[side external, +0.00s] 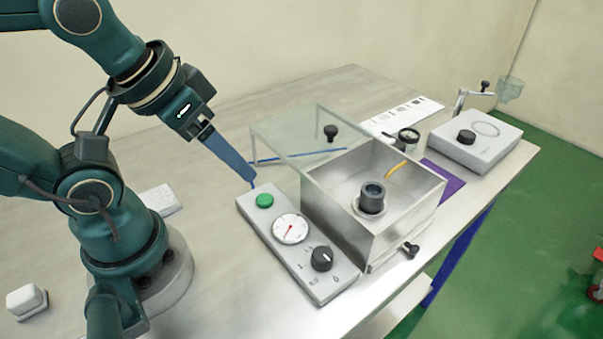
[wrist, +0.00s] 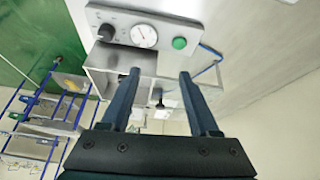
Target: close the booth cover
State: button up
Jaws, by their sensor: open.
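The booth (side external: 330,205) is an open-topped grey metal box with a dark cylindrical fitting (side external: 372,197) inside. Its clear cover (side external: 290,135) stands raised and tilted over the back left edge, with a black knob (side external: 330,131) on it. A grey control panel (side external: 278,250) lies along the near left side, with a green button (side external: 265,201), a gauge (side external: 291,229) and a black rotary knob (side external: 321,258). My gripper (side external: 251,183) is open and empty, just above and behind the green button. The wrist view shows the panel (wrist: 120,32) and green button (wrist: 179,43) beyond my fingers (wrist: 158,76).
A blue hose (side external: 305,155) runs behind the booth. A grey unit (side external: 475,140) with a black knob, a white sheet (side external: 400,117) and a purple mat (side external: 443,180) are to the right. A black knob (side external: 410,250) sticks out from the booth's front.

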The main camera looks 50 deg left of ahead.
jog(key=w+a+r+n+y, duration=0.1)
jog(key=w+a+r+n, duration=0.1)
jog(key=w+r+n, duration=0.25)
jog(key=n+g+y, duration=0.2)
jog(key=n+g, duration=0.1)
send_over(331, 128)
jog(key=s+d, duration=0.2)
notch_tip(331, 128, down, 4)
jog(key=shift+w+a+f, duration=0.15)
jog(key=shift+f, duration=0.05)
jog(key=shift+t, duration=0.3)
jog(key=shift+x, duration=2.15)
grip_shut()
